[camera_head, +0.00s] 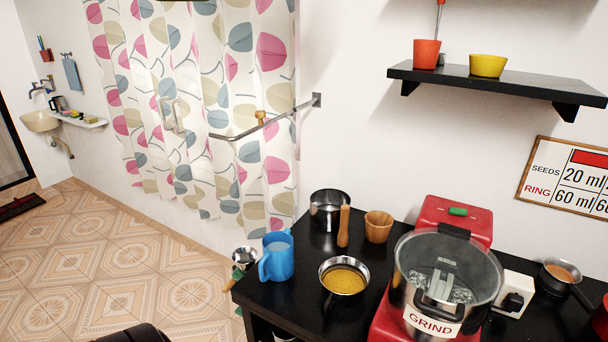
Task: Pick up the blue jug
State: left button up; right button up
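The blue jug (277,258) stands upright at the left end of the black counter (290,303). Its handle is on its left side, and its open top shows a pale inside or content. No gripper is in view. A dark rounded shape at the bottom left edge may be part of my own body, but I cannot tell.
A bowl of yellow grains (344,276), a steel pot (329,209), a wooden cup (378,227) and an upright wooden handle (344,226) are right of the jug. A red grinder (456,215) with a large clear-lidded pot (447,270) stands farther right. Tiled floor (110,260) lies open on the left.

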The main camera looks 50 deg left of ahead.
aim_at(277, 260)
jog(key=u, duration=0.4)
jog(key=j+u, duration=0.1)
jog(key=u, duration=0.3)
jog(key=j+u, duration=0.1)
jog(key=u, duration=0.65)
